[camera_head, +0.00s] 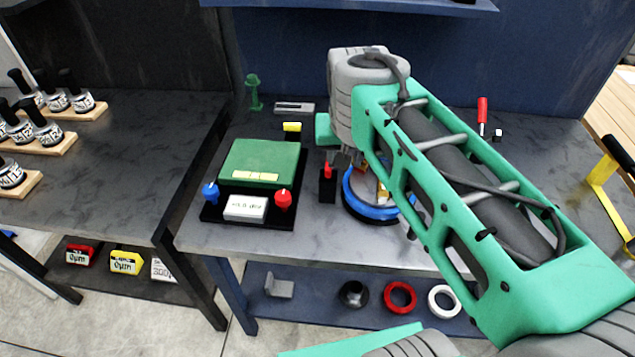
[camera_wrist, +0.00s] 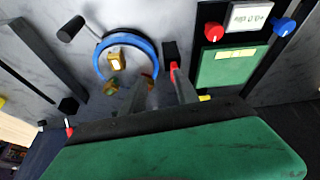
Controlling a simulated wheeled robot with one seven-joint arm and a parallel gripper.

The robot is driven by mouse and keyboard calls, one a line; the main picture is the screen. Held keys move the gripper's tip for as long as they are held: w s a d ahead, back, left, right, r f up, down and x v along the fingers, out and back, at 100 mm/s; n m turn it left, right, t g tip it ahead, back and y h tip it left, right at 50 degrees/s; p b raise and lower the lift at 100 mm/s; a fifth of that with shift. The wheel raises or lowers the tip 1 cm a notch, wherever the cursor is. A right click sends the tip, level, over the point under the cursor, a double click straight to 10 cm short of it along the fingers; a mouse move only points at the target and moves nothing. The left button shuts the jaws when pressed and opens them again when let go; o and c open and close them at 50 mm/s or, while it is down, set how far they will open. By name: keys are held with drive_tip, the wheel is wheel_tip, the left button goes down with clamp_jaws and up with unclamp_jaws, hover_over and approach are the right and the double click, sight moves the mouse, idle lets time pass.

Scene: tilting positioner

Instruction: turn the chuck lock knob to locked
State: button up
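A blue ring-shaped chuck (camera_head: 372,211) sits on the bench under my arm, with a small brass-coloured part inside it. It also shows in the wrist view (camera_wrist: 104,51). Beside it stands a black block (camera_head: 327,190) with a red lever-like knob (camera_head: 327,171); the knob also shows in the wrist view (camera_wrist: 173,68). I cannot read any lock marking. My gripper (camera_wrist: 159,76) is open, its two grey fingers apart. The red knob lies close to the right fingertip in the wrist view; contact cannot be told. In the head view my arm partly hides the chuck and gripper.
Left of the block is a green control box (camera_head: 262,162) with a blue knob (camera_head: 210,192), a red knob (camera_head: 283,199) and a white display (camera_head: 245,208). A red-handled tool (camera_head: 482,112) stands at the back right. The bench front is mostly clear.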

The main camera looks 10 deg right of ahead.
drive_tip(key=m+b, duration=0.1)
drive_tip(key=b, duration=0.2)
hover_over(329, 170)
drive_tip(key=s, duration=0.1)
wheel_tip(329, 170, down, 3)
drive_tip(key=x, duration=0.7)
drive_tip(key=shift+a+f, duration=0.1)
drive_tip(key=shift+a, duration=0.1)
clamp_jaws()
